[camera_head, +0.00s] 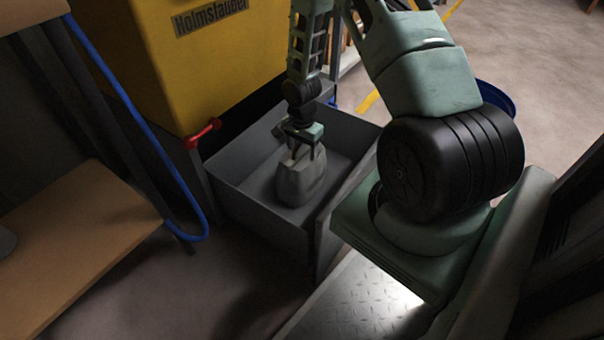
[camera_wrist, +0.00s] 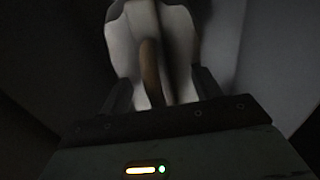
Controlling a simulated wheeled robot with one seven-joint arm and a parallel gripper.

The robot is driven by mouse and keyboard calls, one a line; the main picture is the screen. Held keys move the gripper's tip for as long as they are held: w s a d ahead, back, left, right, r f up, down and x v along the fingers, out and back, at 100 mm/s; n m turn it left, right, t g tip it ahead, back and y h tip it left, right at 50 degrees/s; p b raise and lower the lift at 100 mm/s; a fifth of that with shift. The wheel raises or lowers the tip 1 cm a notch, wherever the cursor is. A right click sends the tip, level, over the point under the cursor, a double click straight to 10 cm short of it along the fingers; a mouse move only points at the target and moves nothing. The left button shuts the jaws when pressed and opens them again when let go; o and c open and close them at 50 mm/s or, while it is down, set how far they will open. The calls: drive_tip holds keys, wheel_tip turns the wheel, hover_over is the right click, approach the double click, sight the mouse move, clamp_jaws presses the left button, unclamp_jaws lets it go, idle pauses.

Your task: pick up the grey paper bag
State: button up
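The grey paper bag (camera_head: 301,180) stands upright inside an open grey drawer (camera_head: 245,200). My gripper (camera_head: 305,147) points down at the top of the bag, with a finger on either side of it. In the wrist view my gripper (camera_wrist: 162,92) has its two dark fingers left and right of the bag (camera_wrist: 180,50), with little or no gap to its sides. A brown curved strip (camera_wrist: 150,72) runs down the middle of the bag. Whether the fingers press on the bag is too dark to tell. The bag's base appears to rest on the drawer floor.
A yellow cabinet (camera_head: 150,70) rises behind, with a red handle (camera_head: 203,132) near the drawer's left corner. A blue hose (camera_head: 150,135) hangs by a wooden bench (camera_head: 85,230) at left. Open floor (camera_head: 540,60) lies at upper right.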

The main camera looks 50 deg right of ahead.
clamp_jaws()
drive_tip(key=shift+r, duration=0.15)
